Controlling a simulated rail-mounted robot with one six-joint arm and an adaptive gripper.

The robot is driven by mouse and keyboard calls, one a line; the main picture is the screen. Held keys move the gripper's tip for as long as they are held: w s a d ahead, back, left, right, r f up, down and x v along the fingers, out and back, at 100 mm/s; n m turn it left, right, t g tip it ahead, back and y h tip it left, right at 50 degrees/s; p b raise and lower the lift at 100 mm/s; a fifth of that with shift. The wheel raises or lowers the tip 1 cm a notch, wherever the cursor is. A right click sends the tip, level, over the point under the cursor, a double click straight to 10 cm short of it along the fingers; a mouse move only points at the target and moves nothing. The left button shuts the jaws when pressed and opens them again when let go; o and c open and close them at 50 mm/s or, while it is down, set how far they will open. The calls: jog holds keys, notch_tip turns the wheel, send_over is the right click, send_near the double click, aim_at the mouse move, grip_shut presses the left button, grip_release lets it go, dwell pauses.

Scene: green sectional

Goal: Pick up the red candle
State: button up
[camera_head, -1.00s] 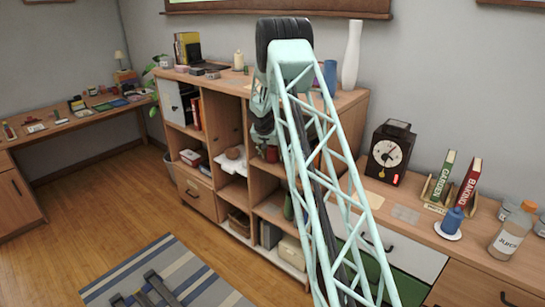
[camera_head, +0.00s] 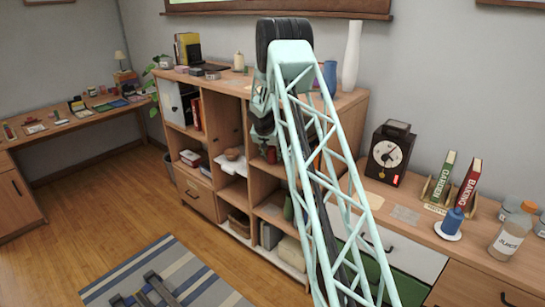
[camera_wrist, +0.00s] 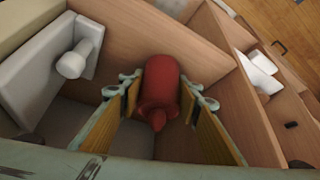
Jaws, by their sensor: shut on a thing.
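The red candle (camera_wrist: 158,82) is between the two fingers of my gripper (camera_wrist: 160,103) in the wrist view. It is a dark red, rounded cylinder with a narrow pointed end toward the camera. The fingers, with yellowish inner pads, are shut on its sides. In the head view, the candle (camera_head: 271,154) shows as a small red shape in a compartment of the wooden shelf unit (camera_head: 229,118), just below the end of my arm. My arm hides part of that compartment, and the fingers are hard to make out there. I cannot tell whether the candle touches the shelf board.
Wooden panels enclose the gripper closely. A pale panel with a round knob (camera_wrist: 72,64) is at the left in the wrist view. A white vase (camera_head: 351,55) and blue cup (camera_head: 329,77) stand on the unit's top.

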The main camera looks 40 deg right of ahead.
aim_at(273, 147)
jog(key=shift+r, duration=0.15)
jog(key=shift+r+p, duration=0.55)
jog(key=shift+r, duration=1.1)
jog(key=s+a+b, duration=0.1)
jog(key=s+a, duration=0.2)
jog(key=s, duration=0.4)
jog(key=s+a+r+b, duration=0.1)
jog(key=s+a+b, duration=0.1)
jog(key=s+a, duration=0.2)
jog(key=s, duration=0.3)
jog(key=shift+a+r, duration=0.2)
jog(key=shift+a, duration=0.05)
jog(key=shift+a, duration=0.1)
